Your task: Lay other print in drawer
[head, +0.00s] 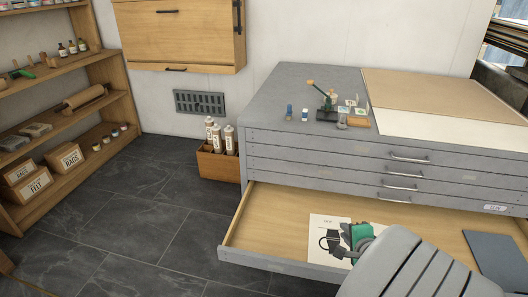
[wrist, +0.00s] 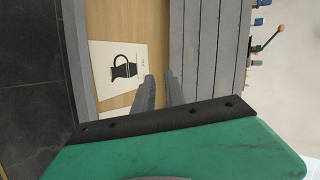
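The drawer (head: 262,215) of the grey flat-file cabinet is pulled open, with a bare wood-coloured bottom. A white print (head: 321,225) with a black jug picture lies flat in it; it also shows in the wrist view (wrist: 132,52). In the wrist view a second white sheet (wrist: 116,112) shows below that print, mostly hidden by my gripper body. My gripper (wrist: 160,75) is over the drawer, its two grey fingers apart with nothing visible between them. In the head view my green and black gripper (head: 350,240) and arm cover part of the print area.
A dark grey flat board (head: 498,262) lies at the drawer's right. The cabinet top holds small bottles, tools (head: 328,105), a tan board (head: 450,92) and a white sheet (head: 440,128). A box of bottles (head: 217,164) stands left of the cabinet. The floor at left is clear.

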